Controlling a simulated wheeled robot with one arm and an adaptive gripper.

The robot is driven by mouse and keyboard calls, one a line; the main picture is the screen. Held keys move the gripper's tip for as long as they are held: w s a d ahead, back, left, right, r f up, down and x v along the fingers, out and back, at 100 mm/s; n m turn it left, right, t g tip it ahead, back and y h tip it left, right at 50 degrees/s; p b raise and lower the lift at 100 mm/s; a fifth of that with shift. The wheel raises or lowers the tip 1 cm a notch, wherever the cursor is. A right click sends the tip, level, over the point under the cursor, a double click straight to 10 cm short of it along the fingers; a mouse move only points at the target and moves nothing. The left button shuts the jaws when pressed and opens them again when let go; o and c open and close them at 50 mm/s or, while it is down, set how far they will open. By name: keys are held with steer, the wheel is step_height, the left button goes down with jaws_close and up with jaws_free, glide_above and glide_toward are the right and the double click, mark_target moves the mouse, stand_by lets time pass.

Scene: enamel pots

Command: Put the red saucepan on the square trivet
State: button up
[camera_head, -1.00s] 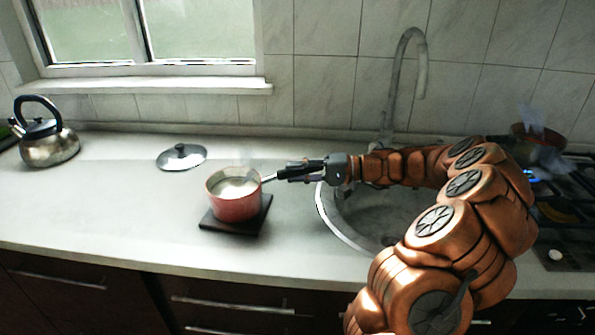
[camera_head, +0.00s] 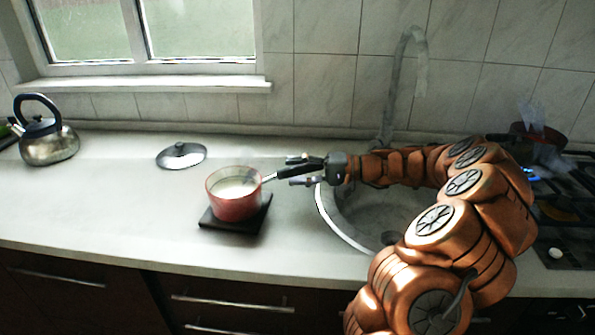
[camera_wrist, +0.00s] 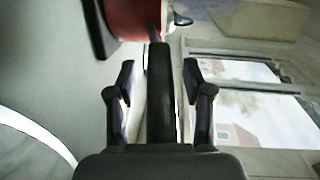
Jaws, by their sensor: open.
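The red saucepan (camera_head: 236,204) stands upright on the black square trivet (camera_head: 211,222), with pale contents inside. Its dark handle (camera_head: 287,171) points right, toward my gripper (camera_head: 297,170). My gripper is open, with its fingers spread on either side of the handle. In the wrist view the handle (camera_wrist: 160,95) runs between the two fingers, with gaps on both sides. The saucepan's red wall (camera_wrist: 130,18) and a trivet edge (camera_wrist: 97,30) show at the top of that view.
A lid (camera_head: 182,156) lies behind the saucepan and a kettle (camera_head: 48,140) stands at far left. The sink (camera_head: 340,225) and tap (camera_head: 391,95) are under and behind my arm. The stove (camera_head: 570,220) is at right. The counter's front left is clear.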

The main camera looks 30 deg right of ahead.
steer(key=shift+r, duration=0.2)
steer(key=v, duration=1.2)
steer(key=s+a+n+g+h, duration=0.1)
steer(key=s+a+n+g, duration=0.15)
steer(key=a, duration=0.65)
steer(key=s+a+n+g+h, duration=0.15)
steer(key=a+g, duration=0.25)
steer(key=a, duration=0.6)
steer(key=s+a+n+g+h, duration=0.1)
steer(key=s+a+g, duration=0.25)
steer(key=a, duration=0.55)
steer(key=s+a+f+n+g+h, duration=0.2)
steer(key=s+a+f+h, duration=0.25)
steer(key=s, duration=0.55)
steer(key=s+d+f+h, duration=0.3)
steer(key=s, duration=0.3)
steer(key=s+d+f+h, duration=0.2)
steer(key=s+d+f, duration=0.1)
steer(key=s, duration=0.3)
steer(key=shift+f+h+b, duration=0.2)
steer(key=shift+h+b, duration=0.2)
steer(key=shift+w, duration=0.1)
